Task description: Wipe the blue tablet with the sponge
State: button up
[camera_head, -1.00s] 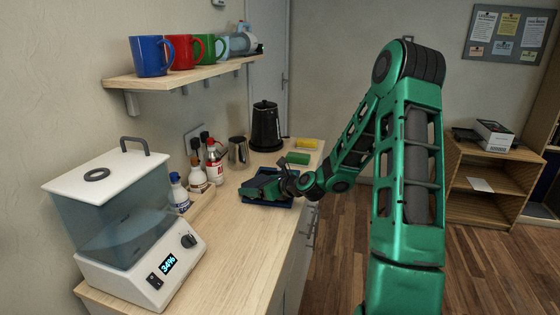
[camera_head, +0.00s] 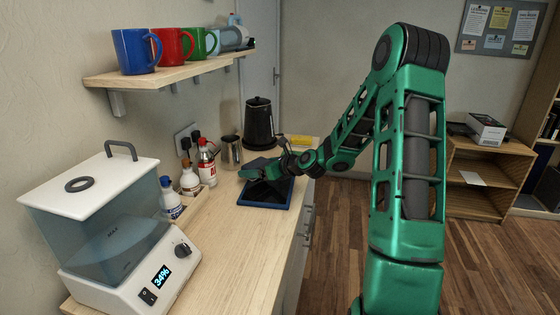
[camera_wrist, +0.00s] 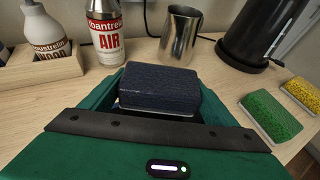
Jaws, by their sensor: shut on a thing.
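The blue tablet (camera_head: 264,195) lies flat on the counter in the head view, with a blue rim and a dark screen. My gripper (camera_head: 258,170) is over its far edge and hides part of it. In the wrist view my gripper (camera_wrist: 158,98) is shut on a dark blue sponge (camera_wrist: 160,82) with a pale underside. The sponge is hard to make out in the head view. I cannot tell whether it touches the tablet or the counter. The tablet cannot be made out in the wrist view.
A green sponge (camera_wrist: 270,117) and a yellow sponge (camera_wrist: 302,94) lie at the right. A metal cup (camera_head: 230,152) and black kettle (camera_head: 259,125) stand behind my gripper. Bottles (camera_head: 206,165) stand left, with a clear-sided appliance (camera_head: 125,220) nearer. The counter's front stretch is bare.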

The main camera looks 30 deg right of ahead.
jog(key=shift+r, duration=2.2)
jog(key=shift+a, duration=0.1)
